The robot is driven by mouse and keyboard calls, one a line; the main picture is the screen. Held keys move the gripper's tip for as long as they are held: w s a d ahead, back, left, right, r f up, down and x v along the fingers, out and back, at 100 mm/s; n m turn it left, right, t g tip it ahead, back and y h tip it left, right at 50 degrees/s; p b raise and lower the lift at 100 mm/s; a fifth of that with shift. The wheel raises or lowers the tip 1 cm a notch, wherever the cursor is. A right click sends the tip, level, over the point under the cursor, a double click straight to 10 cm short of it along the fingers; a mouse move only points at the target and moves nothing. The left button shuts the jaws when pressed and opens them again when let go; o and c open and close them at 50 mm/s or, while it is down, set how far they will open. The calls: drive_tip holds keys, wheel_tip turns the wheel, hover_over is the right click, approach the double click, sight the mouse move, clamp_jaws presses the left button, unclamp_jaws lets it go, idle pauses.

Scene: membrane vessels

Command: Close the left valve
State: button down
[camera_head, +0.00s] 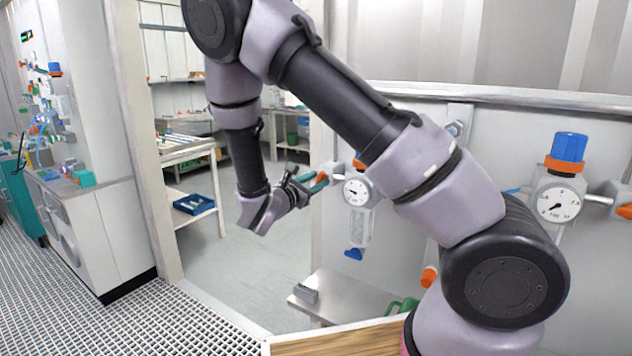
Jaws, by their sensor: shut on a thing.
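The left valve (332,170) sticks out to the left of the left gauge (356,191) on the grey panel, with an orange and green part at its outer end. My gripper (312,184) reaches it from the left and is shut on its handle. The fingers and handle are small here, so the handle's exact angle cannot be told. My arm crosses in front of the panel and hides the area above and right of the left gauge.
A second gauge (558,204) with a blue knob (569,147) is on the right. A small grey shelf (335,297) stands below the left gauge. A doorway at left opens onto clear floor (235,268) and a bench with a blue tray (194,204).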

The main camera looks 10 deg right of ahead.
drive_tip(key=m, duration=0.7)
drive_tip(key=shift+s+d+f, duration=0.1)
drive_tip(key=shift+f, duration=0.05)
drive_tip(key=m, duration=0.6)
drive_tip(key=shift+f, duration=0.15)
drive_tip(key=shift+m, duration=0.4)
drive_tip(key=shift+s, duration=0.1)
drive_tip(key=c, duration=0.9)
unclamp_jaws()
drive_tip(key=shift+o, duration=0.2)
drive_tip(key=v, duration=1)
drive_tip(key=shift+s+a, duration=0.25)
drive_tip(key=shift+a, duration=0.05)
